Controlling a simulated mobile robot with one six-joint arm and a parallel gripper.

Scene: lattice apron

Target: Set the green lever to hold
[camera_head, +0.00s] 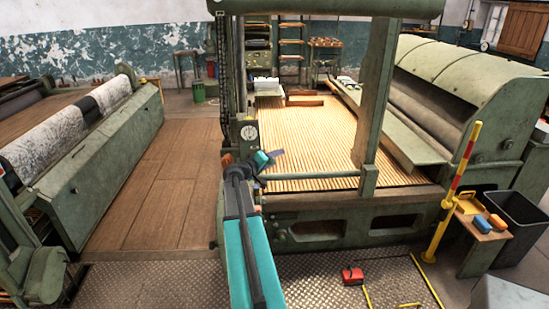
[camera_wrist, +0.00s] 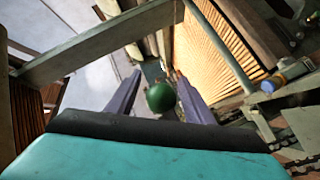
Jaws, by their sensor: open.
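The green lever shows in the wrist view as a round dark green knob (camera_wrist: 161,97). The fingers are apart, and I cannot tell whether either touches the knob. The lever's shaft and any hold marking are not clear. In the head view, my gripper (camera_head: 275,157) is at the left post of the green machine frame, just below a round dial (camera_head: 249,132). I cannot make out the knob there.
The slatted wooden apron (camera_head: 310,130) lies right of my gripper, inside the green frame (camera_head: 375,90). A red pedal box (camera_head: 352,275) sits on the metal floor plate. A yellow and red post (camera_head: 455,190) and a black bin (camera_head: 515,225) stand at right. The wooden floor (camera_head: 150,200) at left is clear.

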